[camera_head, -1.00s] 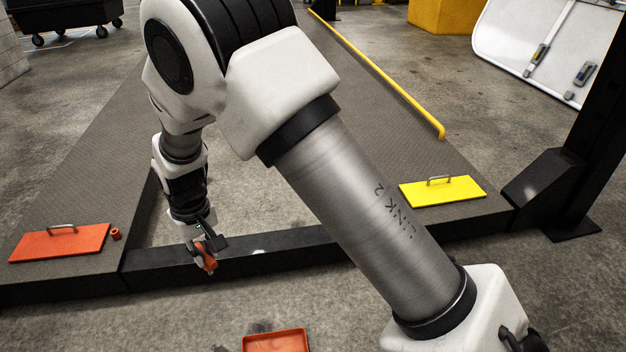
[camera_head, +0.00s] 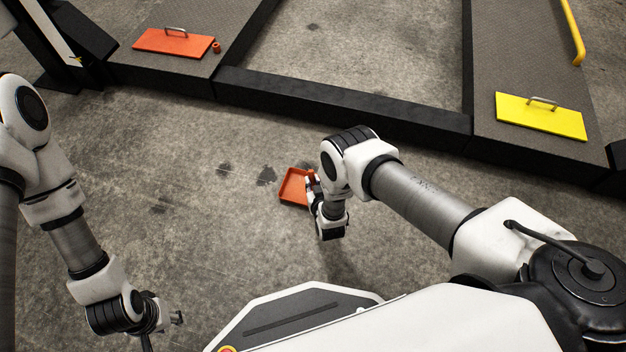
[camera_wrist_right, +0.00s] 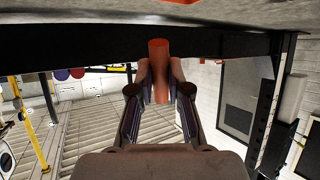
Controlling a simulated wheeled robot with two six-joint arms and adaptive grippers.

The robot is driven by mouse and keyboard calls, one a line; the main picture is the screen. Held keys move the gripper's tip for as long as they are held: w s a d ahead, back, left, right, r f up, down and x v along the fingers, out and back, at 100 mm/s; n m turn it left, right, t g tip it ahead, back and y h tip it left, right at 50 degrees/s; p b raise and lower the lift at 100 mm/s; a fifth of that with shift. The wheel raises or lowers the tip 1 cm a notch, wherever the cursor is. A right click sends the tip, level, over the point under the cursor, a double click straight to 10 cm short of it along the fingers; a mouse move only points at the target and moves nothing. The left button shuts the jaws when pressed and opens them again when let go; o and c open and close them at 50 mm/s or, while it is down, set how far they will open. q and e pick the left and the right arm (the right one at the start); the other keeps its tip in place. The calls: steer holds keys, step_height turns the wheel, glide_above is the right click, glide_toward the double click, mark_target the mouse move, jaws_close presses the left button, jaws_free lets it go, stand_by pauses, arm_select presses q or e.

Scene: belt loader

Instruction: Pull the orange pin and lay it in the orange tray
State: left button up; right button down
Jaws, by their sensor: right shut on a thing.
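My right gripper (camera_head: 311,183) is at the right edge of the orange tray (camera_head: 289,187), which lies on the concrete floor. In the right wrist view the right gripper (camera_wrist_right: 160,84) is shut on the orange pin (camera_wrist_right: 158,56), a plain orange cylinder standing out between the fingertips. In the head view the pin is mostly hidden, and I cannot tell whether it is over the tray or touching it. My left gripper (camera_head: 177,318) is low at the left, far from the tray; its fingers are too small to read.
A black beam (camera_head: 340,104) crosses behind the tray. An orange plate with a handle (camera_head: 172,43) lies on the left deck, with a small orange piece (camera_head: 217,47) beside it. A yellow plate (camera_head: 540,117) lies on the right deck. Floor left of the tray is clear.

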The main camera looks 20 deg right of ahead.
step_height(320, 180, down, 6)
steer(key=b, duration=0.5)
steer(key=shift+f, duration=0.25)
steer(key=c, duration=1)
jaws_free()
steer(key=shift+c, duration=0.2)
steer(key=shift+r, duration=0.1)
steer(key=v, duration=1.2)
steer(key=shift+w, duration=0.1)
